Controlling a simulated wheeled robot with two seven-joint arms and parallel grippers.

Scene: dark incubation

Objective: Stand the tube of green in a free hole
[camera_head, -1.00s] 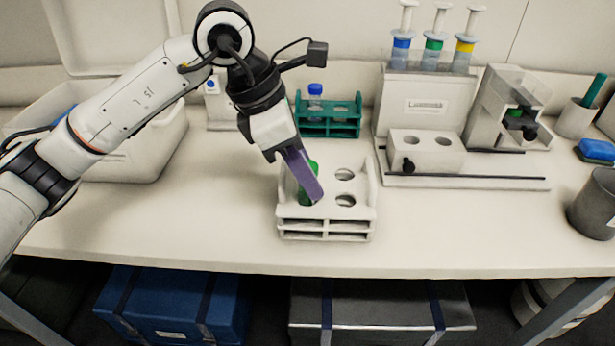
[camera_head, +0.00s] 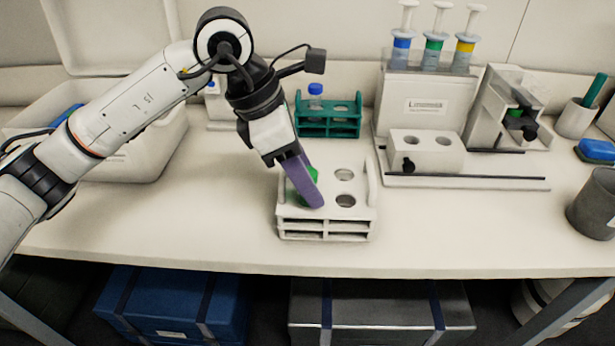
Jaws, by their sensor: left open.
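The white rack (camera_head: 325,222) stands near the front of the bench. The tube of green (camera_head: 313,174) is at its left side, mostly hidden behind the purple fingers; its green cap shows beside them. It looks upright in a left hole, but its lower end is hidden. My left gripper (camera_head: 312,198) is open, pointing down over the tube, with its fingers beside it. Two free holes show on the rack's right side, a back one (camera_head: 344,174) and a front one (camera_head: 346,200). My right gripper is not in view.
A green rack (camera_head: 330,129) with a blue-capped tube (camera_head: 315,96) stands behind. A white stand (camera_head: 425,105) with three plungers and a two-hole block (camera_head: 427,155) are to the right. An open white bin (camera_head: 130,160) is left. The bench front is clear.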

